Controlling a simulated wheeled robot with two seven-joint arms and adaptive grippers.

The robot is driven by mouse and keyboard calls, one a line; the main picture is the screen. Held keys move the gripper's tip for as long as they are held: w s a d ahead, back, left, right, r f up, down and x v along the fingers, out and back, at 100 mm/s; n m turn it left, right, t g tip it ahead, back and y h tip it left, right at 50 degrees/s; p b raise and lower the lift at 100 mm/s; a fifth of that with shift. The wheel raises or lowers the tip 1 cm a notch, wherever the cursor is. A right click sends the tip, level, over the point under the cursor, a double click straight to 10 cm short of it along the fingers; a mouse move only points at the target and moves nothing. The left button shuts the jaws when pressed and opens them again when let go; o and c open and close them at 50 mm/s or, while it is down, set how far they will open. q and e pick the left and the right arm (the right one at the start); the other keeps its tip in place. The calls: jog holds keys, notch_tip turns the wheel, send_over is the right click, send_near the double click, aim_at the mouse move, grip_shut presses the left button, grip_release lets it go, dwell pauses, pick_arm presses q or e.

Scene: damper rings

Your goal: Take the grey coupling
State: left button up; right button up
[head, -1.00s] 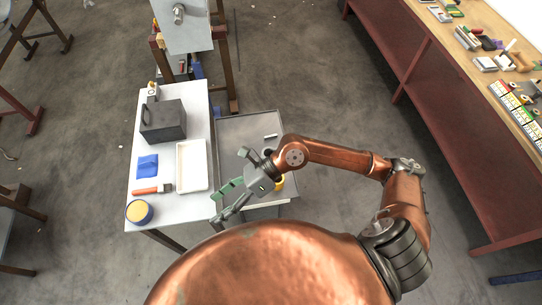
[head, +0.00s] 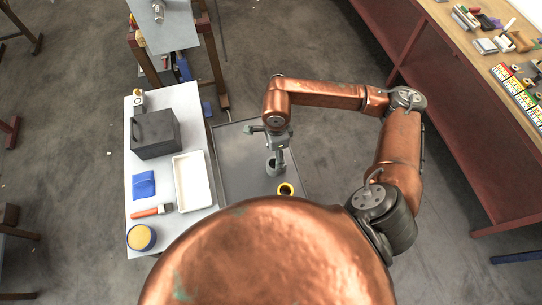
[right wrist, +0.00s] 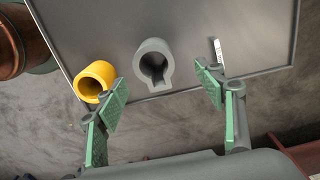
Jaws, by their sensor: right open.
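The grey coupling (right wrist: 153,66) stands on the grey tray table in the right wrist view, a hollow ring with a small tab on its near side. In the head view the coupling (head: 271,166) is partly hidden by my gripper. My right gripper (right wrist: 160,88) is open, and its green-padded fingers lie either side of the coupling in the right wrist picture, apart from it. In the head view my right gripper (head: 277,150) points down over the tray table. My left gripper is not in view.
A yellow ring (right wrist: 97,80) stands close to the left of the coupling in the wrist view, near a finger. A small white-labelled piece (right wrist: 218,50) lies to the right. The white table (head: 168,219) with a dark box (head: 154,134) and white tray (head: 193,181) adjoins on the left.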

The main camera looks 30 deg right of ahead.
aim_at(271, 161)
jog(key=f, duration=0.4)
jog(key=shift+s+f+p, duration=0.25)
jog(key=shift+s+p, duration=0.15)
notch_tip(271, 161, down, 2)
jog(key=shift+d+f, duration=0.15)
jog(key=shift+f, duration=0.4)
jog(key=c, duration=0.8)
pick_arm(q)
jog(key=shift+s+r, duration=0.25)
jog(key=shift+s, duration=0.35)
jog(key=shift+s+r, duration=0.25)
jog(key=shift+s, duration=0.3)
pick_arm(e)
grip_shut()
